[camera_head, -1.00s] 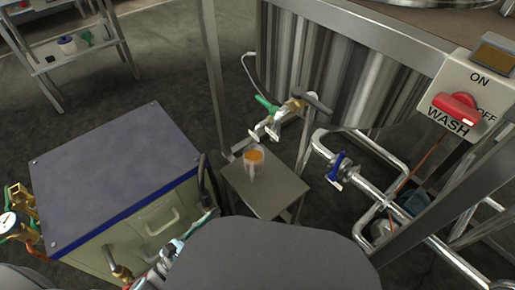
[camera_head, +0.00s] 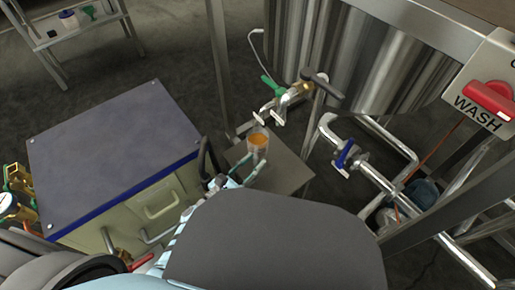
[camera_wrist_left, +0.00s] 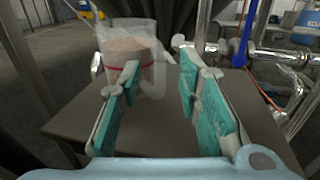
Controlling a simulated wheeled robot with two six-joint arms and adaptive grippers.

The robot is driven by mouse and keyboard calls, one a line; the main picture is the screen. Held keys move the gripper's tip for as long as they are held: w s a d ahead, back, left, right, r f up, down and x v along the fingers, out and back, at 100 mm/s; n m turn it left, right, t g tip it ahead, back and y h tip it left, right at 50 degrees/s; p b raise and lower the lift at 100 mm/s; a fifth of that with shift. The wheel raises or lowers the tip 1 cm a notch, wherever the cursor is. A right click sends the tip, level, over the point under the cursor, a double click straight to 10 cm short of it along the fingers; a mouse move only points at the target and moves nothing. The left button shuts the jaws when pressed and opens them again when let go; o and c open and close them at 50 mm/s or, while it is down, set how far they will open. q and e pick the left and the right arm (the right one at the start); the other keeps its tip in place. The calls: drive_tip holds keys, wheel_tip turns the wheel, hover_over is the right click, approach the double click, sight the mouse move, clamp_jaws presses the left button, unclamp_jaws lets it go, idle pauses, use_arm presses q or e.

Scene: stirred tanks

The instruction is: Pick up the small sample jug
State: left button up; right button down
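The small sample jug (camera_head: 258,141) is clear, with orange liquid inside. It stands upright on a small grey stand (camera_head: 283,172) below the tank's taps. In the left wrist view the jug (camera_wrist_left: 128,68) looks pinkish with a red line, and its clear handle faces right. My left gripper (camera_head: 243,170) is on the near side of the jug in the head view. In the left wrist view its two teal-padded fingers (camera_wrist_left: 160,75) are spread apart. The jug is beyond the fingertips, mostly to the left, its handle side in line with the gap. My right gripper is not in view.
A tap with a green handle (camera_head: 269,83) hangs close over the jug. A steel tank (camera_head: 370,65) stands behind. Pipes with a blue valve (camera_head: 345,155) run at right. A cabinet with a dark top (camera_head: 112,150) stands at left, and a wash switch box (camera_head: 490,95) at upper right.

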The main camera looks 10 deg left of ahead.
use_arm(q)
clamp_jaws()
idle(0.4)
